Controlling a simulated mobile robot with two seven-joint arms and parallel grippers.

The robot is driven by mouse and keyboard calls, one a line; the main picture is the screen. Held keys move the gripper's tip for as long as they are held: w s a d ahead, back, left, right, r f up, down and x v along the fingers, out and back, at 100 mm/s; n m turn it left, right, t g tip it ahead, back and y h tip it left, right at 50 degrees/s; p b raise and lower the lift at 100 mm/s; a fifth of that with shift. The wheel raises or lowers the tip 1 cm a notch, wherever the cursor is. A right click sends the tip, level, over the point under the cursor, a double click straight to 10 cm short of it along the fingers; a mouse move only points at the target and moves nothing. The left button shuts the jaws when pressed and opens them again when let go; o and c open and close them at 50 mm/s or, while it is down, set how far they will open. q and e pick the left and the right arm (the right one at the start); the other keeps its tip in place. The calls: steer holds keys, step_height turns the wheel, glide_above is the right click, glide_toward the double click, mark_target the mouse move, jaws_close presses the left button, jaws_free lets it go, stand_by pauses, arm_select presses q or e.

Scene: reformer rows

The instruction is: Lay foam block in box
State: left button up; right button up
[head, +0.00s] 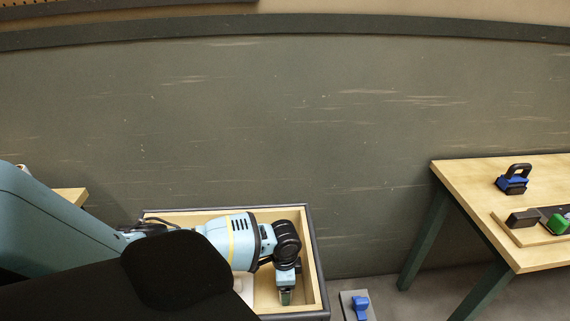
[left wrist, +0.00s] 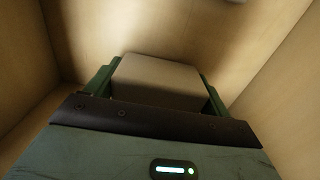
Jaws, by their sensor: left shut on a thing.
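The box (head: 316,262) is a light wooden box with a dark rim at the bottom centre of the head view. My left arm reaches down into it. My left gripper (head: 286,296) points down inside, near the right wall. In the left wrist view, the green fingers are shut on the grey-beige foam block (left wrist: 160,82), one finger on each side. Box walls (left wrist: 285,85) surround it there. I cannot tell whether the block touches the box floor. In the head view the block is not clearly visible. My right gripper is not in view.
A white item (head: 243,286) lies in the box, partly hidden by my arm. A blue object on a grey plate (head: 360,305) is right of the box. A wooden table (head: 465,185) at right holds a blue-and-black handled tool (head: 513,180) and a tray of items. A wall stands behind.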

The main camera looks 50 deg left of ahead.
arm_select(q)
steer(key=o, duration=0.9)
step_height(320, 180, up, 8)
steer(key=shift+f+p, duration=0.1)
steer(key=shift+p, duration=0.5)
